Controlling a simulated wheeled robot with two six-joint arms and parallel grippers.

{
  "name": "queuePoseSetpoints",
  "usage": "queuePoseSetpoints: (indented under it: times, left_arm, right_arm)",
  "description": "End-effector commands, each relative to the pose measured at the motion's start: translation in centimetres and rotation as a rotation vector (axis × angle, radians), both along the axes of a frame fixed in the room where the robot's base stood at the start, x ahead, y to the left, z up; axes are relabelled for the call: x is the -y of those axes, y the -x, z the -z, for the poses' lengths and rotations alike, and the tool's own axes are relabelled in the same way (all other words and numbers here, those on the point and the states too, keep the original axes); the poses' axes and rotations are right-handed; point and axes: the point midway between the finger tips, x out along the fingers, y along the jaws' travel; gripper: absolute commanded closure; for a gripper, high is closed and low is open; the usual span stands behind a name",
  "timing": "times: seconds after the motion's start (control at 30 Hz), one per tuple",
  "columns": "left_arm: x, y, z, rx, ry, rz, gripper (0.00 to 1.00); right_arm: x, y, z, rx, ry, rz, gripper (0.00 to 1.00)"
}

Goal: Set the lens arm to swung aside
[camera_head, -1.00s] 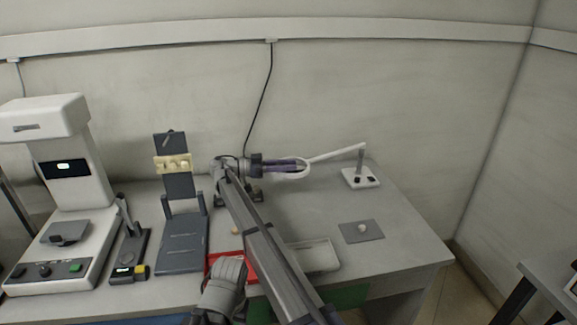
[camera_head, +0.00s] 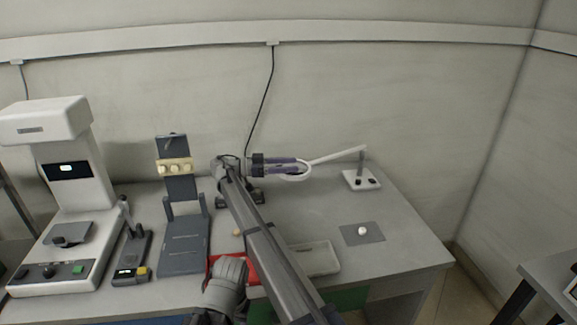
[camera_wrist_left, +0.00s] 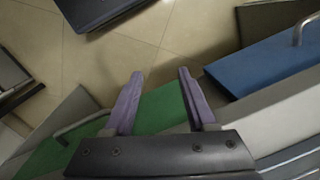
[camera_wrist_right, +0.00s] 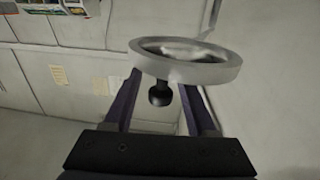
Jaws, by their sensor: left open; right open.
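The lens arm is a white bar (camera_head: 335,155) on a post with a white base (camera_head: 361,180) at the back right of the bench. It reaches left to a pale ring lens (camera_head: 293,177). My right gripper (camera_head: 291,164) is at the ring. In the right wrist view the ring (camera_wrist_right: 205,74) lies across the fingers, and a dark knob (camera_wrist_right: 160,94) below it sits between the open fingers. I see no finger closed on the knob. My left gripper (camera_wrist_left: 155,75) is open and empty, over the floor and a green panel.
A white tray (camera_head: 322,262) and a red tray (camera_head: 252,275) lie at the front. A grey mat (camera_head: 350,238) with a white ball (camera_head: 362,230) is at the right. A white instrument (camera_head: 75,175) and a dark stand (camera_head: 183,240) stand left. The back wall is close behind.

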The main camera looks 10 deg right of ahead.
Motion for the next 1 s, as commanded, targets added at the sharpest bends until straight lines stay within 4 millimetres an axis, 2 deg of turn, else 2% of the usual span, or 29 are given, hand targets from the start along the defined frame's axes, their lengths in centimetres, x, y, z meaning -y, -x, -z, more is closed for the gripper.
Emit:
queuePoseSetpoints:
  times: [0.03, 0.53, 0.7, 1.0]
  left_arm:
    - [0.0, 0.0, -1.0, 0.0, 0.0, 0.0, 0.44]
    - [0.0, 0.0, -8.1, 0.0, 0.0, -0.001, 0.44]
    - [0.0, 0.0, -9.0, 0.0, 0.0, -0.001, 0.44]
    - [0.0, 0.0, -8.9, 0.0, 0.0, -0.001, 0.44]
  right_arm:
    - [0.0, 0.0, -1.0, 0.0, 0.0, 0.0, 0.43]
    - [0.0, 0.0, -8.0, 0.0, 0.0, 0.0, 0.43]
    - [0.0, 0.0, -9.0, 0.0, 0.0, 0.0, 0.43]
    - [0.0, 0.0, -8.9, 0.0, 0.0, 0.0, 0.43]
